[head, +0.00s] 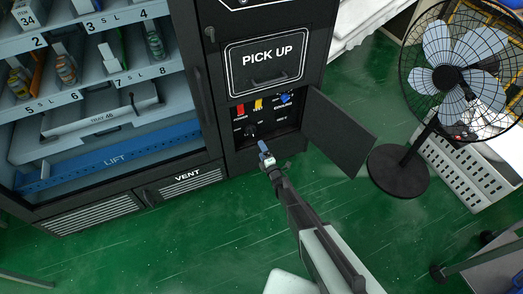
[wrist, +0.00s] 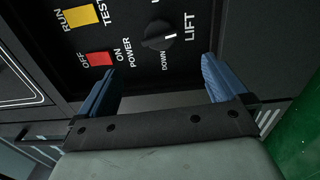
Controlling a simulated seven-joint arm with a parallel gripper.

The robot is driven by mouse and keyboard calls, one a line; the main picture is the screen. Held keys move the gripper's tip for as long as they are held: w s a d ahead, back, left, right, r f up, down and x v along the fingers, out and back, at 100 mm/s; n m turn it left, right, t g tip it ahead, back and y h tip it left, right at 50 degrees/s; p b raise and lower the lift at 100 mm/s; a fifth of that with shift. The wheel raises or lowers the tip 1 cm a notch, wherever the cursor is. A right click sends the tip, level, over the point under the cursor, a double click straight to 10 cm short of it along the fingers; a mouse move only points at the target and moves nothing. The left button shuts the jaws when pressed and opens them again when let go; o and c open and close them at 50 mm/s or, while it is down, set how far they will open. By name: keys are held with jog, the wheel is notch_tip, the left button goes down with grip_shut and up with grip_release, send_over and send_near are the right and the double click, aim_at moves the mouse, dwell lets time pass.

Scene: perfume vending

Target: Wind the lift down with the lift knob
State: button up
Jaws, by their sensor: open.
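The lift knob (wrist: 158,37) is a round black dial on the dark control panel in the wrist view, with LIFT printed beside it and DOWN below it. A white mark on its face points toward the LIFT lettering. In the head view the knob (head: 250,130) sits low on the panel. My gripper (wrist: 160,68) is open, its two blue fingers apart, with the knob ahead of the gap between them and nothing held. In the head view my gripper (head: 264,148) is just in front of the panel. The blue lift (head: 150,150) lies low inside the machine.
A red switch (wrist: 98,59) and a yellow switch (wrist: 80,16) are beside the knob. A blue knob (head: 285,98) is higher on the panel. The open panel door (head: 340,132) stands right of my gripper. A black fan (head: 400,172) stands further right.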

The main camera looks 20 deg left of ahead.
aim_at(251, 130)
jog(key=shift+c, duration=0.2)
